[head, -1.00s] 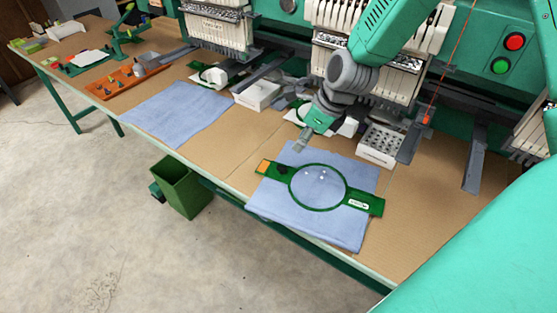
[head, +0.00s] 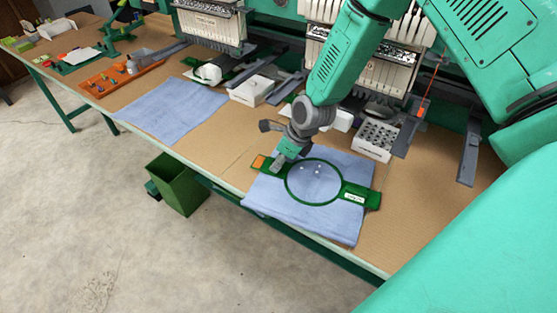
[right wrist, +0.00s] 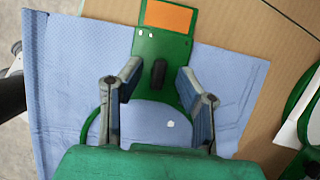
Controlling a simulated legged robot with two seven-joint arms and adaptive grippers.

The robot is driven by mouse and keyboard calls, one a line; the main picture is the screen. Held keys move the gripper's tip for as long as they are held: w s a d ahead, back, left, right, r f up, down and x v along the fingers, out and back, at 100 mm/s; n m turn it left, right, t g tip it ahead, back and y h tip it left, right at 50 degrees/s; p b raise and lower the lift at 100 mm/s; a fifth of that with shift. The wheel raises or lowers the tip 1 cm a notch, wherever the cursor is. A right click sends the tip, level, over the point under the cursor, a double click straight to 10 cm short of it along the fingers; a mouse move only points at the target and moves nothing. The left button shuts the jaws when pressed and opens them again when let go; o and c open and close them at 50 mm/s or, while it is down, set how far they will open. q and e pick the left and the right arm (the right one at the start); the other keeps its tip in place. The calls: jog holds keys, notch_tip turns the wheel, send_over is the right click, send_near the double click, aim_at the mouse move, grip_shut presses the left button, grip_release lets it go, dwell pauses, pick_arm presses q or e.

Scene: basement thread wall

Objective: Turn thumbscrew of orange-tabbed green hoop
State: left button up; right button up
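The green hoop (head: 343,187) lies flat on a blue cloth (head: 300,213). Its orange tab (head: 258,161) is at its left end, and shows at the top of the right wrist view (right wrist: 168,17). The black thumbscrew (right wrist: 158,73) stands on the green bracket between tab and ring. My right gripper (head: 277,165) is over that bracket and hides the thumbscrew in the head view. In the right wrist view its fingers (right wrist: 159,70) are open, one on each side of the thumbscrew, with visible gaps. My left gripper is not in view.
Embroidery machine heads (head: 210,25) line the back of the table. A white box with holes (head: 374,140) stands behind the hoop on the right. Another blue cloth (head: 172,108) and an orange tray (head: 118,80) lie to the left. A green bin (head: 178,185) stands on the floor.

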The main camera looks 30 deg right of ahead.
grip_shut()
